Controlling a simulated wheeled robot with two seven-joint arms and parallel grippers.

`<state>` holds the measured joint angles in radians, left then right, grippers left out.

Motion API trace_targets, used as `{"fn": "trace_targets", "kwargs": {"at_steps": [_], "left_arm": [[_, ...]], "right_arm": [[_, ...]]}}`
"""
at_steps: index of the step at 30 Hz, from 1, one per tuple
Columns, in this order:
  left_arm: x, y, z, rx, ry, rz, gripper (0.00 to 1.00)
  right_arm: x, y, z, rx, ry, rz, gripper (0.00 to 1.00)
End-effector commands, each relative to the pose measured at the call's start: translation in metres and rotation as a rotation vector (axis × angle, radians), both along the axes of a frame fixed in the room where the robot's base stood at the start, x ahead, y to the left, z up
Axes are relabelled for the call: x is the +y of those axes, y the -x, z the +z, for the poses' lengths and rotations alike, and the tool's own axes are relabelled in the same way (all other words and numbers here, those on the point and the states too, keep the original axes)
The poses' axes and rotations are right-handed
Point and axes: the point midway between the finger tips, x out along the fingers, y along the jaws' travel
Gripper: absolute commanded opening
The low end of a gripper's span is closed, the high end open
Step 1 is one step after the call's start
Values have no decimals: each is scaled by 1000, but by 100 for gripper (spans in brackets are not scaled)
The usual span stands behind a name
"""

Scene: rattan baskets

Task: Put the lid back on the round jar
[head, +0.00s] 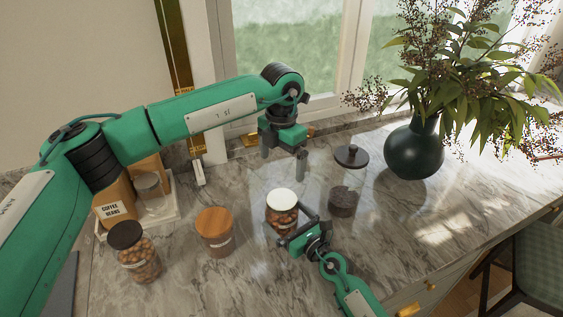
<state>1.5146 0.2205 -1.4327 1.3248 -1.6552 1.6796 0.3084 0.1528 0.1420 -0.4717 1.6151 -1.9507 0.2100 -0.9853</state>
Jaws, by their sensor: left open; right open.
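A round glass jar (281,219) with brown contents stands on the counter, with a white lid (281,198) on top; whether the lid is fully seated I cannot tell. My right gripper (296,228) is open, low at the jar's near right side, with its fingers beside the glass; contact is unclear. My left gripper (284,160) is open and empty, pointing down above the counter, behind and above the white lid. Other lidded jars are a nut jar with dark lid (138,252), a wooden-lidded jar (215,232) and a tall dark-lidded jar (347,182).
A coffee beans package (114,203) and a small jar (149,186) stand on a tray (166,212) at left, partly behind my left arm. A dark vase (413,151) with branches stands at right. The marble counter (405,240) is clear at front right.

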Motion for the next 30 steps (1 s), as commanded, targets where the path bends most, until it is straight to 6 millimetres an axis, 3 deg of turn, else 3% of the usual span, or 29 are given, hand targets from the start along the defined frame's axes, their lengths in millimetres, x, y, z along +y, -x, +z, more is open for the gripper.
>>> {"fn": "trace_targets", "kwargs": {"at_steps": [9, 15, 30], "left_arm": [[0, 0, -8, 0, 0, 0, 100], [0, 0, -13, 0, 0, 0, 100], [0, 0, -14, 0, 0, 0, 100]], "right_arm": [[-43, 57, -3, 2, 0, 0, 100], [-60, 79, -2, 1, 1, 0, 100], [-66, 87, 0, 1, -1, 1, 100]]}}
